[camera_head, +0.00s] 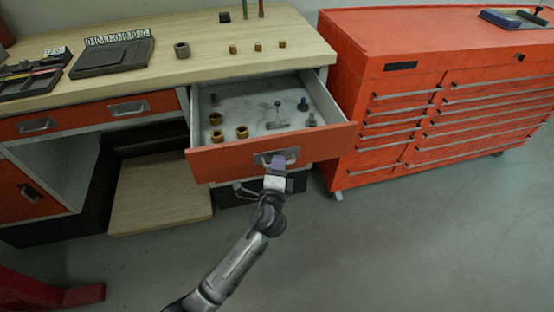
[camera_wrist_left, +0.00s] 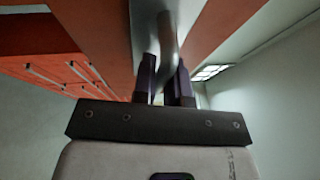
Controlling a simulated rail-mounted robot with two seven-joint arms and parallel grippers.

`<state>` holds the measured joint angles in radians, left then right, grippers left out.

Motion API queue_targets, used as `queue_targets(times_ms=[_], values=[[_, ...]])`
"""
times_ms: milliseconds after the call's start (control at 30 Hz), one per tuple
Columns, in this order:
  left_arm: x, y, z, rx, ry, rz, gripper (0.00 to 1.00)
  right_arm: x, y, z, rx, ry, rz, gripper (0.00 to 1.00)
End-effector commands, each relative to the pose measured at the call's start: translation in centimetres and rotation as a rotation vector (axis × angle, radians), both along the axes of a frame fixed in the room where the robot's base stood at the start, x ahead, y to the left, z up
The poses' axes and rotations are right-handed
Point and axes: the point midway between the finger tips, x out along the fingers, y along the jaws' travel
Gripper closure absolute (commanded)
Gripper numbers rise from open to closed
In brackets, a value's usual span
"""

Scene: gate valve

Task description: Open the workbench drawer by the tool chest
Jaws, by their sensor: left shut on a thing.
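The workbench drawer (camera_head: 230,161) beside the tool chest is pulled out, with its orange front standing well forward of the bench. Inside lie several brass rings and dark fittings on a light grey floor. My left gripper (camera_head: 276,166) is at the drawer's metal handle (camera_head: 291,154), in the middle of the front. In the left wrist view its two dark purple fingers (camera_wrist_left: 164,80) are closed around the handle bar (camera_wrist_left: 167,38). The red tool chest (camera_head: 440,115) stands right of the drawer. My right gripper is in neither view.
A second orange drawer (camera_head: 85,115) at the left is shut. An open bay with a wooden shelf (camera_head: 155,190) lies below.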

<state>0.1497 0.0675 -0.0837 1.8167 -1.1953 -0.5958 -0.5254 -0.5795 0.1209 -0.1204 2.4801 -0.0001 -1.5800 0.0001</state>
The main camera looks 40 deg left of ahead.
Motion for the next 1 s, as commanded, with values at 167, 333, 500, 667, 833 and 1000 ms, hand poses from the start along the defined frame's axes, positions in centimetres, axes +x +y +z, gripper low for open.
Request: queue_targets(times_ms=[167, 333, 500, 667, 833, 1000], values=[[0.0, -0.1, 0.1, 0.001, -0.001, -0.002, 1.00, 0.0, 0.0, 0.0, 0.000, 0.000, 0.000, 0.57], [0.0, -0.1, 0.1, 0.001, -0.001, -0.002, 1.00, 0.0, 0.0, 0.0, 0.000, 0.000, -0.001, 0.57], [0.0, -0.1, 0.0, 0.001, -0.001, -0.001, 0.73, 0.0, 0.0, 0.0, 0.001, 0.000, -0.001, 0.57], [0.0, -0.1, 0.0, 0.000, 0.000, -0.001, 0.63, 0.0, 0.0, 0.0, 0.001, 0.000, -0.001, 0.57], [-0.1, -0.1, 0.0, 0.000, 0.000, -0.001, 0.63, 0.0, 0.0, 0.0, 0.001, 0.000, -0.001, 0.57], [-1.1, -0.7, -0.2, -0.002, 0.002, -0.002, 0.63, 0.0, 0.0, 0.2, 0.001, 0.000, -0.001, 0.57]])
